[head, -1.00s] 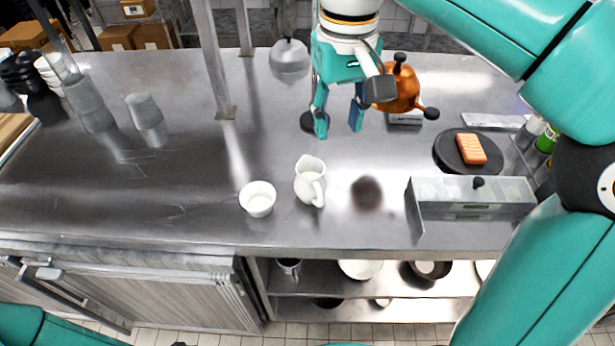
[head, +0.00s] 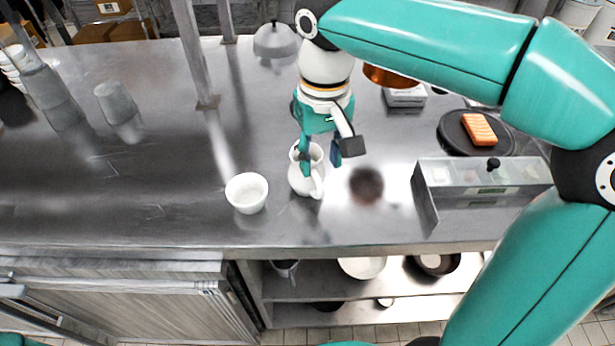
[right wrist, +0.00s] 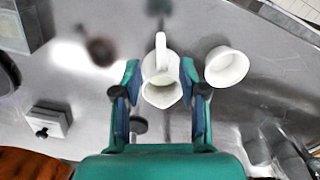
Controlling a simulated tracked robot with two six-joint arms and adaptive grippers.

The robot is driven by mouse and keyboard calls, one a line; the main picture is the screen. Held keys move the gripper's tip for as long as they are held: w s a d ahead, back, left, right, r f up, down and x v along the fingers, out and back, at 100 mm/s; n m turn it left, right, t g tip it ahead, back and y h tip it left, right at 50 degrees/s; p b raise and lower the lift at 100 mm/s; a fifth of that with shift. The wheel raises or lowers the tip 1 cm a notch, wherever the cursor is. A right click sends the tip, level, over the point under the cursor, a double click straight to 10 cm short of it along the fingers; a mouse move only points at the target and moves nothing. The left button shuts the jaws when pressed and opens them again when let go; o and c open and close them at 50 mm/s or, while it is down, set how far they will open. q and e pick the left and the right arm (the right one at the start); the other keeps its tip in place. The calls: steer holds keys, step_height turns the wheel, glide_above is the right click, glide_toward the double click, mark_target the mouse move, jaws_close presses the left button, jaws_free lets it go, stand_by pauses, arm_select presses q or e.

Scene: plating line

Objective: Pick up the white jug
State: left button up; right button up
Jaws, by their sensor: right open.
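The white jug (head: 301,182) stands upright on the steel counter near its front edge, with its handle toward the front right. My right gripper (head: 320,165) is open and reaches down at the jug from above; one finger covers part of the jug's rim. In the right wrist view the jug (right wrist: 161,78) shows between the two spread fingers of the gripper (right wrist: 160,88), with its handle pointing away from the palm. I cannot tell whether a finger touches it. My left gripper is not in view.
A white bowl (head: 246,193) stands close to the jug's left. A lidded container (head: 484,180) stands to the right. Behind it a black plate (head: 449,137) holds an orange block (head: 479,129). A steel post (head: 190,50) rises at the back left. The counter's left middle is clear.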

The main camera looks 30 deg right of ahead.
mark_target(319, 181)
steer(key=shift+f, duration=3.45)
jaws_close()
steer(key=shift+r, duration=0.1)
